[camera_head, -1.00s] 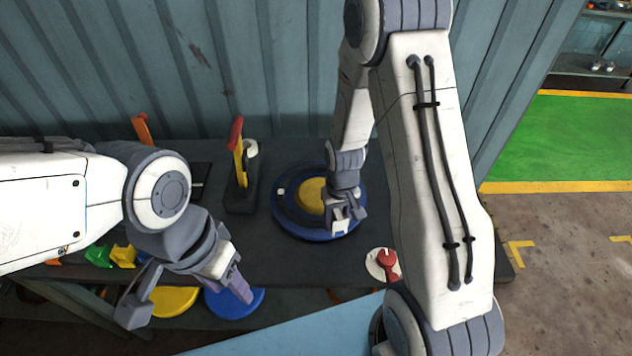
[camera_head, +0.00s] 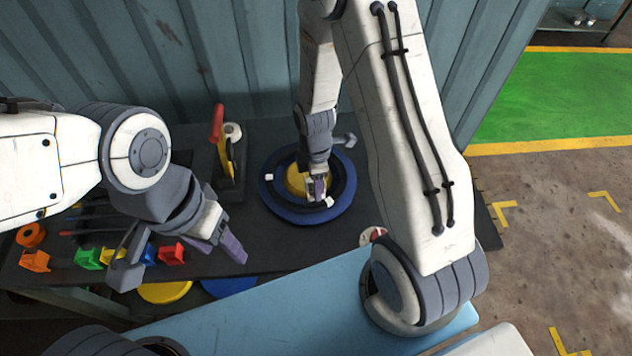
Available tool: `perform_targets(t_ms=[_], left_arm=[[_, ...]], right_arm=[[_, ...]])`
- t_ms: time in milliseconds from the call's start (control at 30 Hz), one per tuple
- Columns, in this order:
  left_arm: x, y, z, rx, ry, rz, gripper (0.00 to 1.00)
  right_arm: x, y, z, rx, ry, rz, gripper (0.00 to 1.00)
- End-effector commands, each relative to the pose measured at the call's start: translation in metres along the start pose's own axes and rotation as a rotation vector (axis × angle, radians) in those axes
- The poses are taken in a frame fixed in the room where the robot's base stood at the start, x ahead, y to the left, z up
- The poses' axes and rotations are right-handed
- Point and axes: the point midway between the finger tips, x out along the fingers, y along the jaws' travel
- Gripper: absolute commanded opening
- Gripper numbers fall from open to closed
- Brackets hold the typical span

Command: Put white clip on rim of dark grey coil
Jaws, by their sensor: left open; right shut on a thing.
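The dark grey coil (camera_head: 342,171) is a ring lying on a round blue disc (camera_head: 281,213) around a yellow hub (camera_head: 295,179). A small white clip (camera_head: 329,201) shows at the front right of the coil, at the fingertips of my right gripper (camera_head: 316,192). My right gripper points down over the front right of the hub and is shut on a small white clip, mostly hidden by the fingers. Another white clip (camera_head: 269,177) is on the left of the ring.
A dark stand with a yellow and red lever (camera_head: 222,140) stands left of the disc. Small coloured bins (camera_head: 88,258) and an orange roll (camera_head: 31,235) sit at far left. A pale blue surface (camera_head: 270,310) lies in front. A corrugated wall stands behind.

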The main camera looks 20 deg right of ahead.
Motion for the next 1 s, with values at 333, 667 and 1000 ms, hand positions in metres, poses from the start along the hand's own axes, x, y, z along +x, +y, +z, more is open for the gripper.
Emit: perform_targets(t_ms=[333,667,1000], left_arm=[[0.009,-0.001,0.001,-0.001,0.000,0.000,0.59],[0.026,-0.002,0.001,-0.004,0.000,0.000,0.59],[0.043,-0.003,0.002,-0.007,0.000,0.000,0.59]], right_arm=[[0.011,-0.001,0.002,-0.012,0.000,-0.001,0.00],[0.030,0.000,0.002,-0.011,0.000,-0.001,0.00],[0.051,0.000,0.002,-0.011,0.000,-0.001,0.00]])
